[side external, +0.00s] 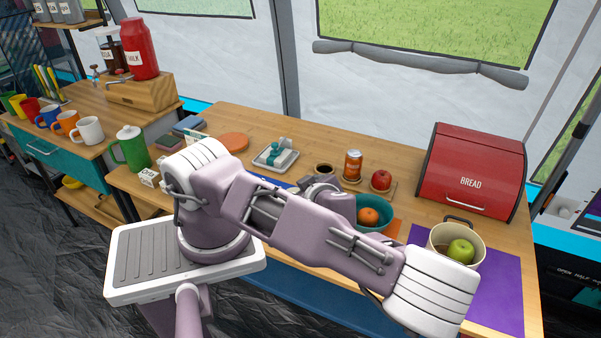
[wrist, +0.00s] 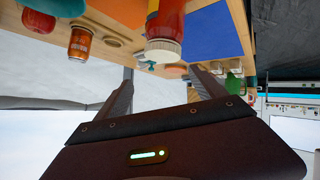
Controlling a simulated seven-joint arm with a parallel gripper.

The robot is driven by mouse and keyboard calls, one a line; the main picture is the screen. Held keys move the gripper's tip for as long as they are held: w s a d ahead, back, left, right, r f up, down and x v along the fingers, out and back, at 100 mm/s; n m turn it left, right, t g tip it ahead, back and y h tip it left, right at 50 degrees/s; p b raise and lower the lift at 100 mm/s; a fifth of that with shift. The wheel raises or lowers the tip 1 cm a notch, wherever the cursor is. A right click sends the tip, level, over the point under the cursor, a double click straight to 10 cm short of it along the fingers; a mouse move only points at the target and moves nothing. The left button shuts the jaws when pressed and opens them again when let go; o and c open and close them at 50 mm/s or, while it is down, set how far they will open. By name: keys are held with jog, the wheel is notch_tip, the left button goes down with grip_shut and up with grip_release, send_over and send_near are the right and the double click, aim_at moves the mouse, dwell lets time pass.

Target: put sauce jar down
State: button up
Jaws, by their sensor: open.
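In the wrist view, which is upside down, a red jar with a white ridged lid (wrist: 164,48) stands on the wooden counter; I take it to be the sauce jar. My gripper (wrist: 161,72) is open, its two dark fingers apart. The jar's lid shows in the gap between the fingertips, and nothing is clearly held. I cannot tell how far the jar is from the fingers. In the side view the jar and my fingertips are hidden behind my arm.
An orange can (side external: 353,165), a red apple (side external: 381,180) and a teal bowl (side external: 376,222) holding an orange fruit stand on the counter (side external: 330,140). A beige pot (side external: 441,241) with a green apple sits on a purple mat (side external: 500,285). A red bread box (side external: 473,170) stands behind.

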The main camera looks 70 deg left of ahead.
jog(key=w+d+r+n+t+h, duration=0.2)
jog(key=d+r+n+h, duration=0.15)
jog(key=n, duration=0.85)
jog(key=w+d+r+n+t+h, duration=0.15)
jog(key=d+r+n, duration=0.25)
jog(key=n, duration=0.8)
jog(key=s+d+r+n+t+h, duration=0.1)
jog(key=s+d+r+n+h, duration=0.2)
jog(key=r+n, duration=0.6)
jog(key=s+d+r+n+t+h, duration=0.1)
jog(key=s+d+r+n+h, duration=0.2)
jog(key=n, duration=1.4)
jog(key=s+d+r, duration=0.3)
jog(key=d+r, duration=0.2)
jog(key=r, duration=0.1)
jog(key=shift+s+d, duration=0.25)
jog(key=shift+s, duration=0.15)
